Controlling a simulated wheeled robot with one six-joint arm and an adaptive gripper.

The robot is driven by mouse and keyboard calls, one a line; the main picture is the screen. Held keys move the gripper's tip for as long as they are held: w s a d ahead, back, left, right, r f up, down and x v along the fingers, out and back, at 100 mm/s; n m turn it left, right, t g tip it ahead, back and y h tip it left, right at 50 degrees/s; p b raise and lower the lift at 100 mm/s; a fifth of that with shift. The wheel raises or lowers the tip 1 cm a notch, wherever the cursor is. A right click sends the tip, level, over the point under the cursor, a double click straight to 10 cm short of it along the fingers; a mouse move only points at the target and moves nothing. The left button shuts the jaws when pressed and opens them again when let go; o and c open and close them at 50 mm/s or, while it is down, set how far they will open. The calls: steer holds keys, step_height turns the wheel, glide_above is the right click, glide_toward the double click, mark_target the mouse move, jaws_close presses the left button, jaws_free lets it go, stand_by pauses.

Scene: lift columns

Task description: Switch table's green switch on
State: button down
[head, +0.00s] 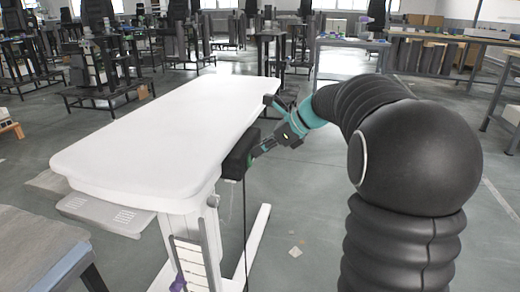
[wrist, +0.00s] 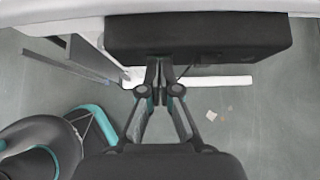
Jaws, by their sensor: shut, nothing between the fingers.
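The white table (head: 165,130) stands left of my arm on a lift column. A black box (head: 238,155) hangs under its near right edge; it also shows in the wrist view (wrist: 230,37). My gripper (head: 256,152) is shut and empty, with its fingertips (wrist: 160,66) at the box's face. Whether they touch it I cannot tell. A small green patch shows beside the fingertips in the head view; I cannot tell whether it is the switch. In the wrist view no green switch shows, and the fingers cover part of the box.
A black cable hangs below the box. The table's white foot (head: 258,240) lies on the floor below. A grey table (head: 35,245) stands at the lower left. Open grey floor lies under and right of my gripper, with small scraps on it.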

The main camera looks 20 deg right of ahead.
steer(key=p+v, duration=0.3)
steer(key=v, duration=1)
steer(key=shift+r, duration=0.15)
